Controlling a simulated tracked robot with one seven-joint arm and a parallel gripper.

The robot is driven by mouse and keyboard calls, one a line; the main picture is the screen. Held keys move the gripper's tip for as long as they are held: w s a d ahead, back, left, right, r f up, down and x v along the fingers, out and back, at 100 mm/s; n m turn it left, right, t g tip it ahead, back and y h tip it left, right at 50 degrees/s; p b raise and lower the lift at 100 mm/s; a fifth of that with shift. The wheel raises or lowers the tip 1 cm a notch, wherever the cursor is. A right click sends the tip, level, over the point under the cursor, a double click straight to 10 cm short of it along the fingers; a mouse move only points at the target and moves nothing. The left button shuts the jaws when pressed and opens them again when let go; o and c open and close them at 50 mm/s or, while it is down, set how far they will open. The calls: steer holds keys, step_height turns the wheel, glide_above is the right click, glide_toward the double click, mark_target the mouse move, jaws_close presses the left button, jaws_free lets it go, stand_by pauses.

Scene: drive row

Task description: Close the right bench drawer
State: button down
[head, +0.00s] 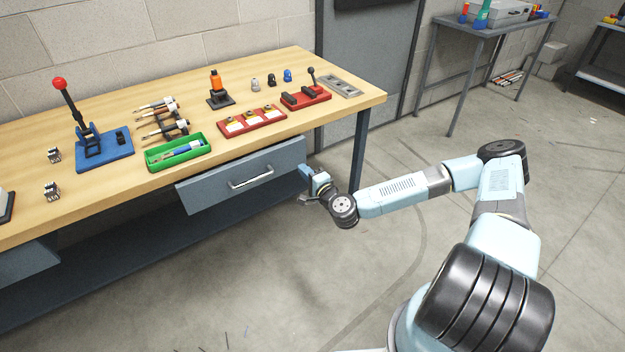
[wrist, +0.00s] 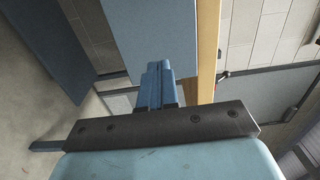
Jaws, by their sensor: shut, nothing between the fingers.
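The right bench drawer (head: 215,190) is a blue-grey front with a silver bar handle (head: 250,178), under the right half of the wooden bench top (head: 340,112). Its front appears to stand out a little from under the top; its inside is hidden. My gripper (head: 304,171) is at the right end of the drawer front, right of the handle. In the wrist view, the blue fingers (wrist: 159,70) are together and empty, pointing at a flat blue-grey panel (wrist: 150,35), which looks like the drawer front. I cannot tell whether they touch it.
Another drawer front (head: 25,262) shows at the far left under the bench. A lower shelf (head: 130,255) runs below. The bench top holds a green tray (head: 178,153), a red fixture (head: 252,122) and tools. A bench leg (head: 359,155) stands behind my gripper. The floor in front is clear.

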mark_target(291, 157)
steer(key=x, duration=0.5)
steer(key=shift+w+a, duration=0.15)
steer(key=shift+w, duration=0.25)
